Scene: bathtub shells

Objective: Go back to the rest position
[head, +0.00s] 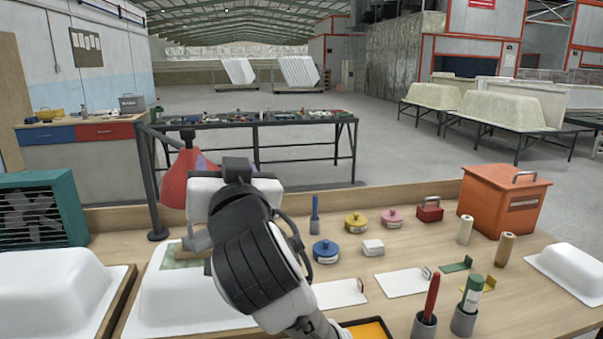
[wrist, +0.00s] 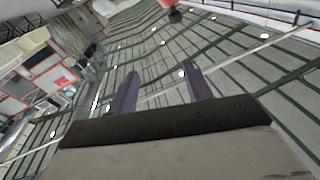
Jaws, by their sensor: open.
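My gripper (wrist: 161,70) shows in the wrist view with its two dark purple fingers apart and nothing between them. Behind the fingers are the green ceiling beams and round lights of the hall, so the wrist camera looks upward. In the head view my arm rises from the bottom middle over the workbench (head: 440,270). The arm's bulk mostly hides the gripper there. My arm stands in front of a white shell mould (head: 155,300) and a red lamp (head: 180,178).
Blue (head: 325,251), yellow (head: 356,222) and pink (head: 392,217) tins stand right of my arm. An orange box (head: 503,200) is at the back right. Cups with a red-handled tool (head: 431,297) and a green tube (head: 471,294) are at the front. A white shell (head: 50,290) lies left.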

